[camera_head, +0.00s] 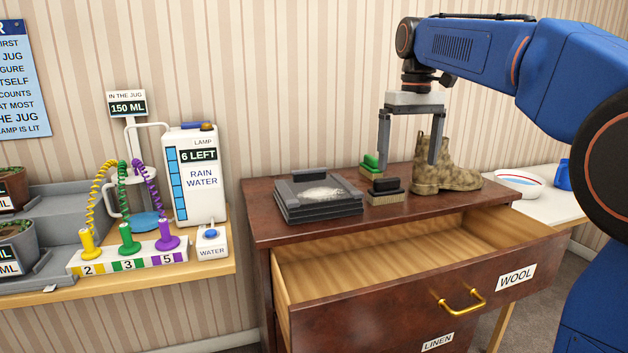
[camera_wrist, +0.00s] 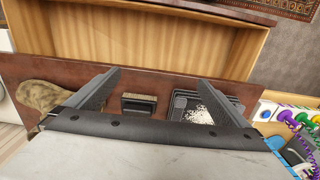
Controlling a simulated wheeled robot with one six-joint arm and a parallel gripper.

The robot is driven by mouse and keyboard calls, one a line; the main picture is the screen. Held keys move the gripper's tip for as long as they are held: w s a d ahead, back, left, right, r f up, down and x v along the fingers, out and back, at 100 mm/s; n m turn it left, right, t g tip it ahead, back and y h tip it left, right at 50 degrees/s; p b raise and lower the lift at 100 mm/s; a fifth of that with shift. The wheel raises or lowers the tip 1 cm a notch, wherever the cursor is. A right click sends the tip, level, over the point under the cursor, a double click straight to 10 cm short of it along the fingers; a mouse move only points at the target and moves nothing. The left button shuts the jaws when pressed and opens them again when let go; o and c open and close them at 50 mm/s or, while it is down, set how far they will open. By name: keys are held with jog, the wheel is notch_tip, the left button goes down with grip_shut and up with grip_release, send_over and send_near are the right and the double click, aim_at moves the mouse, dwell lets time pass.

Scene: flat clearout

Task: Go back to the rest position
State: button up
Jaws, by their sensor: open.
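My gripper (camera_head: 410,148) is open and empty, pointing down above the top of the brown dresser (camera_head: 262,212). Its two fingers also show in the wrist view (camera_wrist: 150,92), spread apart with a brush between them in the picture. In the head view the fingers hang in front of the brown boot (camera_head: 456,172) and just above the black-topped brush (camera_head: 386,190). I cannot tell whether a finger touches anything. My blue arm reaches in from the right.
The drawer marked WOOL (camera_head: 420,292) is pulled open and looks empty. A dark tray (camera_head: 318,210) with pale powder and a green-topped brush (camera_head: 370,168) sit on the dresser. A rain water dispenser (camera_head: 197,190) stands left.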

jog(key=s+d+f+m+t, duration=0.1)
jog(key=s+d+f+t, duration=0.1)
jog(key=s+f, duration=1.2)
jog(key=s+d+f+m+t, duration=0.2)
jog(key=s+d+f, duration=0.2)
jog(key=s+f, duration=1)
jog(key=s, duration=0.4)
jog(key=shift+s+d+m+t, duration=0.3)
jog(key=shift+s+d, duration=0.05)
